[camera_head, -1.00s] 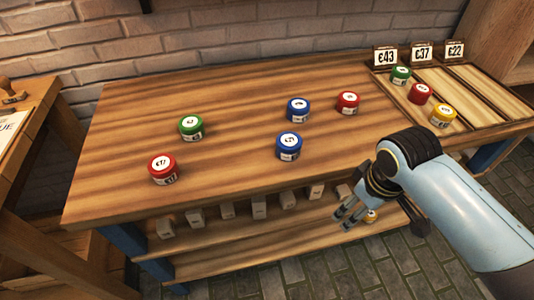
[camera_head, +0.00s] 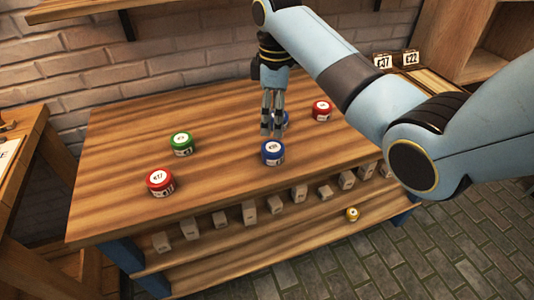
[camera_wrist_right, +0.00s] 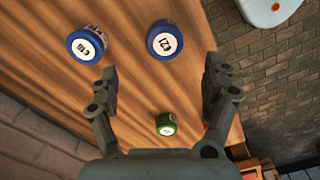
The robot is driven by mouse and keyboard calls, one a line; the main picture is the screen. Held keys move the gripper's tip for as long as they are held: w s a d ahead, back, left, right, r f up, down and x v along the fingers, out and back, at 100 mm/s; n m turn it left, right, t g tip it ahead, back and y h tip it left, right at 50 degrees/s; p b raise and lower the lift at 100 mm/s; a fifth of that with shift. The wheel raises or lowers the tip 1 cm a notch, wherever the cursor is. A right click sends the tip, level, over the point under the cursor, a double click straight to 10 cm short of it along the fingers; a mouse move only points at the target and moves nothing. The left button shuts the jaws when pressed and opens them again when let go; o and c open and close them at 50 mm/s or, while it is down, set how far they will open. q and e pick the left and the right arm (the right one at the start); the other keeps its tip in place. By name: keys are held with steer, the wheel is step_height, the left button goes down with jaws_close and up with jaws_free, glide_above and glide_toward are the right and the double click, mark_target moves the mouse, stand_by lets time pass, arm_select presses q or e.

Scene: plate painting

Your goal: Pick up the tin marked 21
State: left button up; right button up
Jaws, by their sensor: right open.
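The tin marked 21 is blue with a white label and stands on the table (camera_head: 110,215), the nearer of two blue tins, in the head view (camera_head: 273,154). It shows at upper centre in the right wrist view (camera_wrist_right: 165,41). The other blue tin (camera_wrist_right: 86,46) stands behind it, partly hidden by my fingers in the head view. My right gripper (camera_head: 267,133) points down, open and empty, between and above the two blue tins. In the wrist view both tins lie beyond its spread fingers (camera_wrist_right: 160,95). My left gripper is not in view.
A green tin (camera_head: 182,144) and a red tin (camera_head: 160,183) stand on the left, another red tin (camera_head: 322,110) to the right. A yellow tin (camera_head: 352,214) is low at the right. Price cards (camera_head: 383,60) stand at back right; my arm hides the trays' tins.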

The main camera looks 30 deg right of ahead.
glide_above(273, 147)
steer(key=f, duration=0.4)
steer(key=shift+w+d+f, duration=0.1)
steer(key=shift+w+d, duration=0.15)
steer(key=shift+d, duration=0.1)
steer(key=shift+s+a+f, duration=0.1)
steer(key=shift+a+f, duration=0.1)
steer(key=shift+f, duration=1.2)
steer(key=shift+s+a+f, duration=0.1)
steer(key=shift+a+f, duration=0.05)
steer(key=shift+f, duration=1.2)
steer(key=c, duration=1.3)
steer(key=shift+r, duration=0.1)
steer(key=shift+c, duration=0.2)
